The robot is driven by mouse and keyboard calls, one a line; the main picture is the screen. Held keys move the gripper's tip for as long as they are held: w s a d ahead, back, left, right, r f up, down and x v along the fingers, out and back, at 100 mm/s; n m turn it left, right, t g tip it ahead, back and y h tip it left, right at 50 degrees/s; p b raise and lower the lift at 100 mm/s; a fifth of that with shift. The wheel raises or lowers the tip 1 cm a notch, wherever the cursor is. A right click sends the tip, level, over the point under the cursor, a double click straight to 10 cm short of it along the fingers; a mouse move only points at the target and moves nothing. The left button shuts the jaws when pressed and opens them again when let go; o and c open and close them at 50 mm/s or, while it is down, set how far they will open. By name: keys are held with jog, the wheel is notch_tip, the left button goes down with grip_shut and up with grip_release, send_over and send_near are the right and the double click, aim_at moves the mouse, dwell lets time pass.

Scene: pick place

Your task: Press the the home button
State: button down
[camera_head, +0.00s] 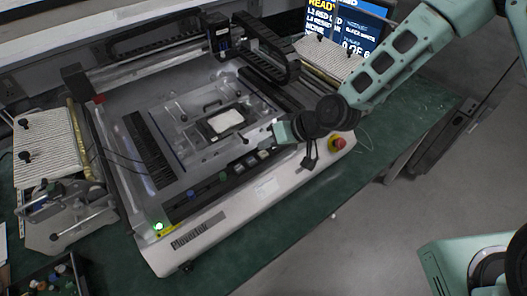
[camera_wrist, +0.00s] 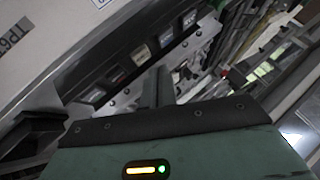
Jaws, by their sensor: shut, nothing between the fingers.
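The white machine (camera_head: 215,232) has a row of small square buttons along its dark front strip. In the wrist view the buttons run diagonally: one at the lower left (camera_wrist: 95,93), one with a reddish mark (camera_wrist: 117,75), a pale one (camera_wrist: 141,55), a bluish one (camera_wrist: 166,38) and one at the upper right (camera_wrist: 189,18). Their labels are too blurred to tell which is the home button. My gripper (camera_head: 275,123) is above the right part of the strip. Its fingers (camera_wrist: 157,87) are shut and empty, and appear apart from the buttons.
A red emergency-stop knob (camera_head: 338,143) sits at the machine's right front, close to my arm. A gantry head (camera_head: 222,38) stands over the back of the bed. A screen (camera_head: 345,30) is behind. A green light (camera_head: 159,226) glows at the front left corner.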

aim_at(268, 158)
jog(key=shift+r+p, duration=1.5)
jog(key=shift+r, duration=0.85)
jog(key=shift+s+f, duration=0.1)
jog(key=shift+s, duration=0.1)
jog(key=s+d+r+n+g+h+b, duration=0.1)
jog(key=s+d+r+h+b, duration=0.1)
jog(key=s, duration=0.5)
jog(key=s+d+r+n+g+h+b, duration=0.1)
jog(key=s+d+r+h+b, duration=0.2)
jog(key=s, duration=0.5)
jog(key=s+d+r+g+h+b, duration=0.1)
jog(key=s+d+r+h+b, duration=0.2)
jog(key=s, duration=0.5)
jog(key=d+r+b, duration=0.1)
jog(key=d, duration=0.1)
jog(key=shift+s+d+n, duration=0.2)
jog(key=shift+d+n, duration=0.2)
